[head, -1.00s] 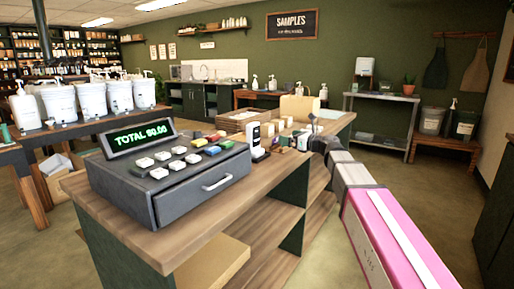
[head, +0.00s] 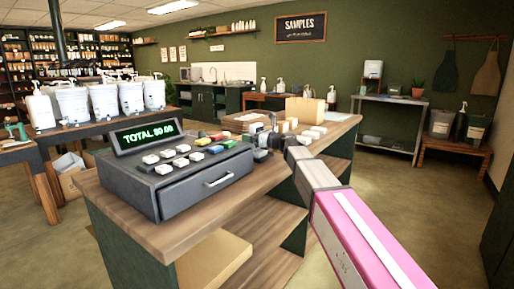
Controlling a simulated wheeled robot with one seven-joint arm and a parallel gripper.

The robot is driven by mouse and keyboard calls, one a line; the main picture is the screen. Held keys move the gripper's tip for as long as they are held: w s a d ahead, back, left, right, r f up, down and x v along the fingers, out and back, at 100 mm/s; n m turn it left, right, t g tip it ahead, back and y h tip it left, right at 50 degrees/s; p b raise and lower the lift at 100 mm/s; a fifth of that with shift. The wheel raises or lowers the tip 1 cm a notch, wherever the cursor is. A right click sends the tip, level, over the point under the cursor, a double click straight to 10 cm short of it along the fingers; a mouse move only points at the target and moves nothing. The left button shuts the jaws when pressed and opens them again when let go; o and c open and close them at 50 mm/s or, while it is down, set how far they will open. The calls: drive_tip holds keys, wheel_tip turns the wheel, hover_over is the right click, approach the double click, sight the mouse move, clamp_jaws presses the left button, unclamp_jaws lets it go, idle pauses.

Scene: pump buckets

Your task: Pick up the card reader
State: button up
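The card reader (head: 257,128), a small pale upright device with a dark front, stands on the wooden counter just right of the cash register. Only its upper part shows, as my gripper covers the rest. My gripper (head: 262,143) is dark and sits low over the counter at the card reader, by the register's right end. My pink and grey arm reaches in to it from the lower right. The fingers are small and dark here. I cannot tell whether they touch the card reader or are open or shut.
The cash register (head: 180,180) with its "TOTAL $0.00" display stands close on the left. A tan box (head: 305,109) and several small pale blocks lie behind and right of my gripper. White pump buckets (head: 104,103) stand on a table at left. Open floor lies right of the counter.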

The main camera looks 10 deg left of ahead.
drive_tip(key=c, duration=1.2)
drive_tip(key=shift+c, duration=0.2)
drive_tip(key=shift+r, duration=0.1)
